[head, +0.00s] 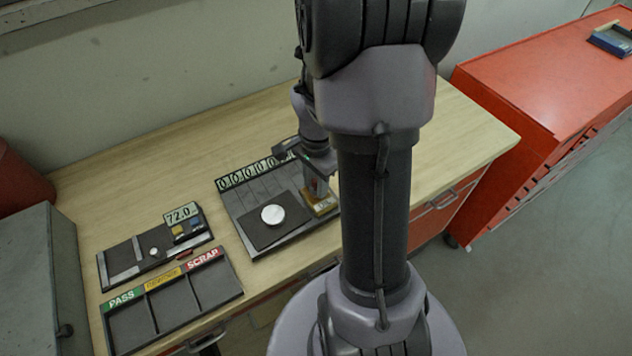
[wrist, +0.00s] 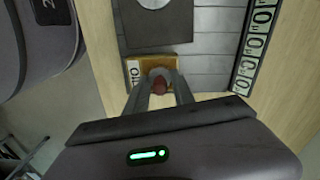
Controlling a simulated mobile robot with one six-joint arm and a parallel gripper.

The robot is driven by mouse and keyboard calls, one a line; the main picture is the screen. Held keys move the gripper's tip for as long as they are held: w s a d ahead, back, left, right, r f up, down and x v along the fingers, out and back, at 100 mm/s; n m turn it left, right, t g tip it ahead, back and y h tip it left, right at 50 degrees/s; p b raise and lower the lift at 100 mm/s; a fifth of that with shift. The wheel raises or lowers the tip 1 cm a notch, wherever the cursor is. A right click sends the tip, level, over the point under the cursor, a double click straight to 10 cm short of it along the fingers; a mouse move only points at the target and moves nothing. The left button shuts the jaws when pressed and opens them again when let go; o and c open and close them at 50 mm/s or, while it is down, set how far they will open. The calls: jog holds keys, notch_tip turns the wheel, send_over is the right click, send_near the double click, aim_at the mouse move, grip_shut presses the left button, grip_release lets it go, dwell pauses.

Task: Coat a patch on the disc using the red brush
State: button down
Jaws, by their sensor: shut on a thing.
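The white disc (head: 272,215) lies on a dark square pad on the tray; part of it shows at the top edge of the wrist view (wrist: 153,3). My gripper (head: 316,186) is to the right of the disc, low over the tray's right end. In the wrist view its two fingers (wrist: 160,92) are closed around the red brush (wrist: 158,85). Only a small red part of the brush shows, and its tip is hidden. A yellow-brown block (wrist: 134,71) with a printed label is right by the brush; I cannot tell whether they touch.
The dark tray (head: 252,247) carries a row of number displays (head: 246,173) along its back. To the left are a gauge panel reading 72.0 (head: 181,213) and a PASS/SCRAP sorting tray (head: 215,287). Bare wooden bench (head: 150,150) lies behind. My arm hides the bench's right-middle part.

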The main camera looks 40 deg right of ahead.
dwell(0.5)
notch_tip(320, 180, up, 7)
jog(key=p, duration=0.5)
jog(key=shift+r, duration=0.1)
dwell(0.5)
